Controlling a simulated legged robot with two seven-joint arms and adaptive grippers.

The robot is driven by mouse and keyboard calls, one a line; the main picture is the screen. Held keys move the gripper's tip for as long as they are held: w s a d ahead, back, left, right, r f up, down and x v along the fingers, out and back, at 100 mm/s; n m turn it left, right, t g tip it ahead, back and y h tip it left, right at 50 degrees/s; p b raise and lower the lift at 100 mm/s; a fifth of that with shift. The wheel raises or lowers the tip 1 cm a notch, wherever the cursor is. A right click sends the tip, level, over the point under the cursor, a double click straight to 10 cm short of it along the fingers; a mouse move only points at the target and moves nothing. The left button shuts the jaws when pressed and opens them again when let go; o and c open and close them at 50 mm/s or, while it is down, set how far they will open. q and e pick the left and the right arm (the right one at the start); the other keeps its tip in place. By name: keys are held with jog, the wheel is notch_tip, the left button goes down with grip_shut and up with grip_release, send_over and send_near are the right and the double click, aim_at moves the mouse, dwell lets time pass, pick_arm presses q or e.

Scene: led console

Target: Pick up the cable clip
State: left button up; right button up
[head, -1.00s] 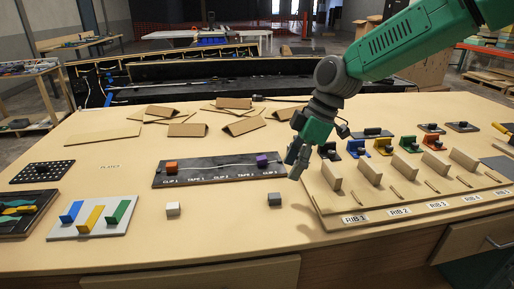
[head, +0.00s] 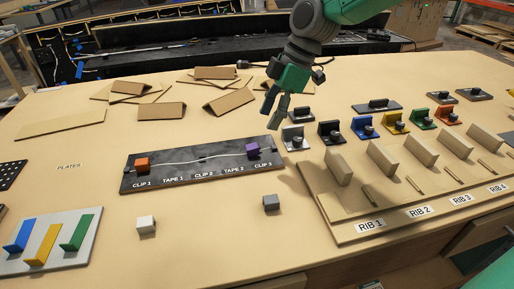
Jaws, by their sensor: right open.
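A dark board (head: 190,181) labelled CLIP 1, TAPE 1, CLIP 2, TAPE 2 lies mid-table with a pale cable (head: 200,160) along it. An orange block (head: 142,164) sits at its CLIP 1 end, and a purple block (head: 253,149) sits near its right end. I cannot tell for certain which piece is the cable clip. A white cube (head: 146,225) and a dark grey cube (head: 271,202) lie on the table in front. My right gripper (head: 274,112) is open and empty above the table, behind the purple block, touching nothing. My left gripper is out of view.
A rib tray (head: 338,225) with upright wooden blocks fills the right side, with coloured brackets (head: 395,122) behind it. Wooden pieces (head: 228,101) lie at the back. A grey plate (head: 60,258) with coloured strips is at front left. The front middle table is mostly clear.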

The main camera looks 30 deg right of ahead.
aim_at(252, 146)
jog(key=x, duration=0.3)
jog(key=shift+a+r, duration=0.1)
jog(key=shift+a, duration=0.2)
jog(key=a, duration=0.1)
jog(key=a+f, duration=0.1)
jog(key=shift+a+f, duration=0.2)
jog(key=shift+a, duration=0.2)
notch_tip(252, 146, down, 3)
jog(key=shift+a+r, duration=0.15)
jog(key=shift+w+d+f, duration=0.15)
jog(key=shift+d+f, duration=0.35)
jog(key=shift+f, duration=0.25)
jog(key=shift+d, duration=0.35)
jog(key=shift+a, duration=0.45)
jog(key=c, duration=0.7)
jog(key=shift+a, duration=0.3)
jog(key=shift+c, duration=0.7)
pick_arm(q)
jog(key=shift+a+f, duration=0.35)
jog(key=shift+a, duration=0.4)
pick_arm(e)
jog(key=shift+r, duration=0.1)
jog(key=shift+c, duration=0.3)
